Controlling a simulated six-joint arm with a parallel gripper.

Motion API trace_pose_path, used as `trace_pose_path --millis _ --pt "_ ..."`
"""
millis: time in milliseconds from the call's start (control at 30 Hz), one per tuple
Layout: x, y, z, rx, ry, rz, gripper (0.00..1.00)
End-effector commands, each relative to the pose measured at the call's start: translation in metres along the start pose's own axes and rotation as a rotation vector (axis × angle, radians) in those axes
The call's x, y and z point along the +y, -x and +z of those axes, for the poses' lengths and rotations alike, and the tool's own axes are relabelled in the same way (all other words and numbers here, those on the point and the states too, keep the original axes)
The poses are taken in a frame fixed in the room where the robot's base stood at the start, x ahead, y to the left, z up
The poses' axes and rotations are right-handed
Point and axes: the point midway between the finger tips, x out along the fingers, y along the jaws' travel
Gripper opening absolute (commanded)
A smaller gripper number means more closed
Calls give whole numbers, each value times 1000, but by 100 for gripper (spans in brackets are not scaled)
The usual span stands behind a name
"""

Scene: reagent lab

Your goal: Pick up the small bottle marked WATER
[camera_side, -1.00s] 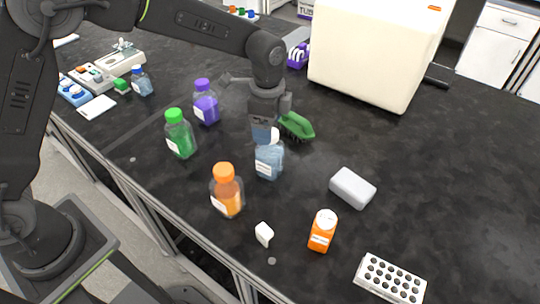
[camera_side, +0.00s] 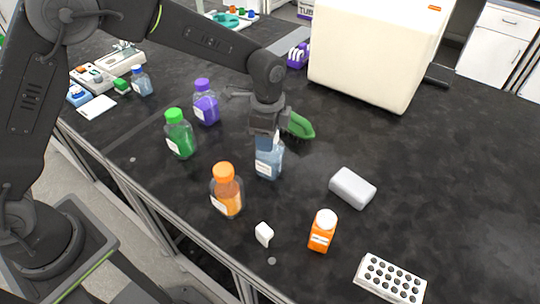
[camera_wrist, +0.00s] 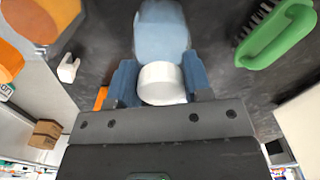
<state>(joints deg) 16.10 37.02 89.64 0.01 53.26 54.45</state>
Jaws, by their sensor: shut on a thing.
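A clear bottle of pale blue liquid (camera_side: 269,165) with a white label stands upright on the black bench; its label is too small to read. My gripper (camera_side: 267,138) points down over it, shut around its neck and cap, which it largely hides in the side view. In the wrist view the white cap (camera_wrist: 162,84) sits between my two blue-grey fingers (camera_wrist: 160,88), with the blue bottle body (camera_wrist: 161,30) beyond. The bottle appears to rest on the bench. A smaller blue bottle with a blue cap (camera_side: 142,82) stands at the far left.
A green brush (camera_side: 301,126) lies close behind the held bottle. Green (camera_side: 180,137), purple (camera_side: 206,106) and orange (camera_side: 227,193) bottles stand left and in front. A grey block (camera_side: 352,187), small orange bottle (camera_side: 321,233) and tube rack (camera_side: 391,280) are right.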

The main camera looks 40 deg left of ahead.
Motion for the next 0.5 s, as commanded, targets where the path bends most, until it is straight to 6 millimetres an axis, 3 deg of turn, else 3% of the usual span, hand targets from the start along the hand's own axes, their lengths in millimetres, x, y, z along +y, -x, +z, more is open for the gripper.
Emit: trace_pose_path --millis 300,500 --pt "0 0 0 0 0 0 0" --pt "0 0 0 0 0 0 0"
